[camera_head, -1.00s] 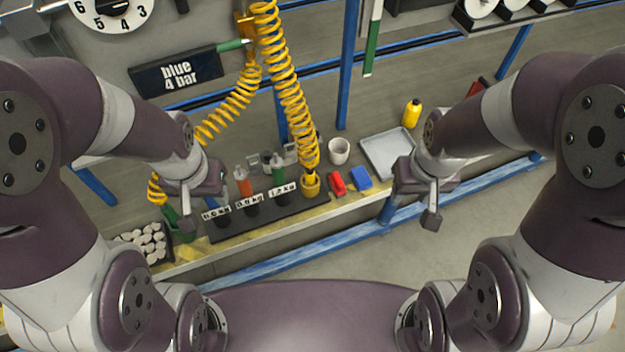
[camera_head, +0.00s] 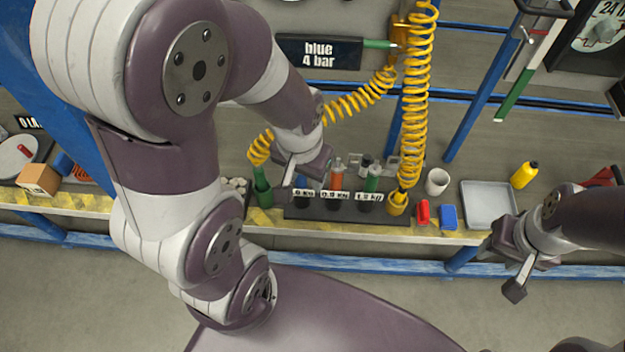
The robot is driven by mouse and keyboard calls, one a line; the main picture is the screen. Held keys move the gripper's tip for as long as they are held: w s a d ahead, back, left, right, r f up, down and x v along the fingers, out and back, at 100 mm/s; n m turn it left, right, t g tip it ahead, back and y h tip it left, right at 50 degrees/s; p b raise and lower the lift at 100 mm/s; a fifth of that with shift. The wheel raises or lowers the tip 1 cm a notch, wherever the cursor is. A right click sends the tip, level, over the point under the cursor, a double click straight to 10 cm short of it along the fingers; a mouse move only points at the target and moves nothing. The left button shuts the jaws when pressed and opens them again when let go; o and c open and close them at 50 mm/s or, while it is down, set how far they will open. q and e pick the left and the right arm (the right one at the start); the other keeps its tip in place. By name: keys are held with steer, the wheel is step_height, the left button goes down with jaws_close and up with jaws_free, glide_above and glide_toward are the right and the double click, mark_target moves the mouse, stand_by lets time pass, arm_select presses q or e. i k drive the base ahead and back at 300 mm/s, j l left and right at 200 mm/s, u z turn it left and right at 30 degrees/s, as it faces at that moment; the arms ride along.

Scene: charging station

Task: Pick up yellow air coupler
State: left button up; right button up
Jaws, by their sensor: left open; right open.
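The yellow air coupler (camera_head: 397,204) hangs at the lower end of a coiled yellow hose (camera_head: 414,110), at the right end of the dark rack (camera_head: 340,213). I cannot tell whether it rests in the rack. My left gripper (camera_head: 303,178) is open above the rack's left end, left of the coupler, near the green coupler (camera_head: 262,188) on another yellow hose. My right gripper (camera_head: 505,262) is open and empty, in front of the bench's right part and well to the right of the yellow coupler.
Orange-topped (camera_head: 335,182) and green-topped (camera_head: 372,184) bottles stand in the rack. Right of the coupler are a white cup (camera_head: 437,181), red block (camera_head: 422,211), blue block (camera_head: 448,216), grey tray (camera_head: 489,205) and yellow bottle (camera_head: 524,175). A blue post (camera_head: 478,95) rises behind.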

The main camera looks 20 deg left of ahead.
mark_target(400, 193)
steer(key=i+l+u, duration=0.15)
steer(key=l+u, duration=0.25)
steer(key=l, duration=0.7)
steer(key=l+u, duration=0.35)
steer(key=l, duration=0.75)
steer(key=i+j+u, duration=0.15)
steer(key=u, duration=0.2)
steer(key=i+u, duration=0.2)
steer(key=u, duration=0.2)
steer(key=i+j+u, duration=0.1)
steer(key=u, duration=0.25)
steer(key=i, duration=0.1)
